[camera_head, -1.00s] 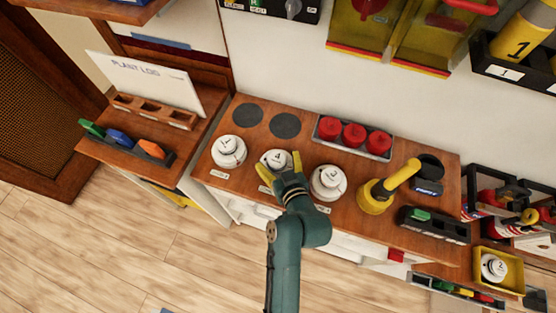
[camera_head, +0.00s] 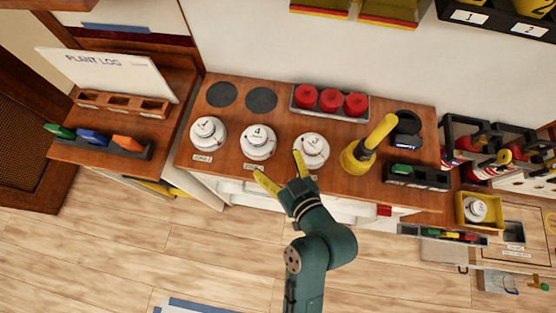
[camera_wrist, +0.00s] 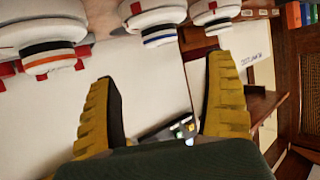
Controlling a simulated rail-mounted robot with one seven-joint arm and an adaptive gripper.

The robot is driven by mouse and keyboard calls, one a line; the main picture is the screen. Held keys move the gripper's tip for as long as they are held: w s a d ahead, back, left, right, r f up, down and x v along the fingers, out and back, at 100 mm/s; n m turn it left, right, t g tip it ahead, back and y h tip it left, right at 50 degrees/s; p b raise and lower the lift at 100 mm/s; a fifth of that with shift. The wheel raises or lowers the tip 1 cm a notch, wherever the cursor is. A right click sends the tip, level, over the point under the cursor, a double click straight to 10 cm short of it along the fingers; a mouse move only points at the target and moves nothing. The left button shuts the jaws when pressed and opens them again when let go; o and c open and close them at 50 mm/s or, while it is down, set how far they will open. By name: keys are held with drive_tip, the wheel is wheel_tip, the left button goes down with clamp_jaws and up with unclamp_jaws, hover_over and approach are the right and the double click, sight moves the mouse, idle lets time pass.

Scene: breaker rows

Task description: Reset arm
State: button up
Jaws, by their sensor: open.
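My gripper (camera_head: 281,173) has yellow fingers spread apart with nothing between them. In the head view it is at the front edge of the wooden counter (camera_head: 235,158), in front of the gap between the middle white disc-shaped unit (camera_head: 258,142) and the right white unit (camera_head: 312,150). A third white unit (camera_head: 208,133) stands to the left. In the wrist view my gripper (camera_wrist: 162,100) also shows open, with white units (camera_wrist: 158,22) beyond the fingertips at the top. My teal arm reaches up from the bottom of the head view.
Three red caps (camera_head: 331,99) sit in a grey tray at the counter's back. A yellow handled tool (camera_head: 367,146) stands right of the white units. Two dark round pads (camera_head: 261,100) are at back left. A plant log board (camera_head: 105,70) stands at far left. Floor in front is open.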

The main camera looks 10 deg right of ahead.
drive_tip(key=shift+r, duration=0.1)
idle(0.3)
drive_tip(key=w+a+r+n+t+p, duration=0.1)
drive_tip(key=w+r+t+p, duration=0.2)
drive_tip(key=r, duration=1.1)
drive_tip(key=w+a+r+n+t+p, duration=0.1)
drive_tip(key=w+a+r+n+p, duration=0.2)
drive_tip(key=r, duration=1)
drive_tip(key=s+d+r+m+t+h+p, duration=0.1)
drive_tip(key=s+d+r+m+t+h, duration=0.1)
drive_tip(key=r, duration=0.7)
drive_tip(key=s+d+r+m+t+h, duration=0.3)
drive_tip(key=d+r+m, duration=0.2)
drive_tip(key=r, duration=0.5)
drive_tip(key=shift+s+m+p, duration=0.35)
drive_tip(key=shift+m, duration=0.25)
